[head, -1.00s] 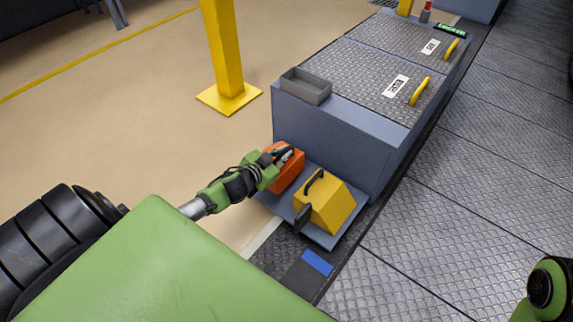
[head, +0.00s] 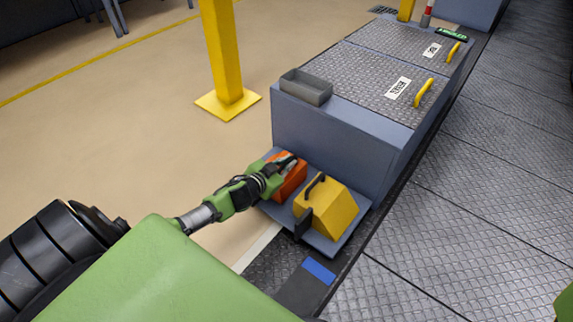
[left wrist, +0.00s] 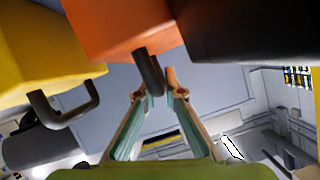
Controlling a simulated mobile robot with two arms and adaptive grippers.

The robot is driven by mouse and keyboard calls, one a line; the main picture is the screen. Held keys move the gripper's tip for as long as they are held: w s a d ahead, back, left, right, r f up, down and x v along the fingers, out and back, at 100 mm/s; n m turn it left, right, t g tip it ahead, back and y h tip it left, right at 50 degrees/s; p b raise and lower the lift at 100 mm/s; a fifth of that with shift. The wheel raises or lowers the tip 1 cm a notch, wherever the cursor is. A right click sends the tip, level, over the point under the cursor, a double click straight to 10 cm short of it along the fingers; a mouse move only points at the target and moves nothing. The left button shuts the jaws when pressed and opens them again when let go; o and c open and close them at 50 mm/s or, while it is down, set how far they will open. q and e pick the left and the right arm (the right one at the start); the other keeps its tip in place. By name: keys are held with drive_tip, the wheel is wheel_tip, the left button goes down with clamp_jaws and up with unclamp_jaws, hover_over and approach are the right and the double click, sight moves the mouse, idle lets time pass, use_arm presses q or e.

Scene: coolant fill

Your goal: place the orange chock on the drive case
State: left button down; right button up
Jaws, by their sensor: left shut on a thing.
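The orange chock (head: 290,183) stands on a low blue-grey shelf (head: 345,238) at the near end of the blue-grey case (head: 340,150), beside a yellow chock (head: 332,214). My left gripper (head: 287,162) is at the orange chock's top, shut on its black handle. In the left wrist view the orange chock (left wrist: 115,28) fills the top middle, and the fingers (left wrist: 153,90) meet at its dark handle. I cannot tell whether the chock is clear of the shelf. The fingers partly hide it in the head view. My right gripper is out of view.
The case has treadplate lids (head: 375,80) with yellow handles, and an open grey tray (head: 306,88) at its near left corner. A yellow post (head: 222,55) stands to the left. The yellow chock is close to the right of the orange one. Treadplate floor (head: 480,200) lies clear on the right.

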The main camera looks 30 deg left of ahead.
use_arm(q)
drive_tip(key=c, duration=2.1)
unclamp_jaws()
drive_tip(key=shift+s+a+f, duration=0.15)
drive_tip(key=shift+a+f, duration=0.1)
drive_tip(key=shift+f, duration=0.05)
drive_tip(key=shift+c, duration=0.2)
drive_tip(key=shift+r, duration=0.1)
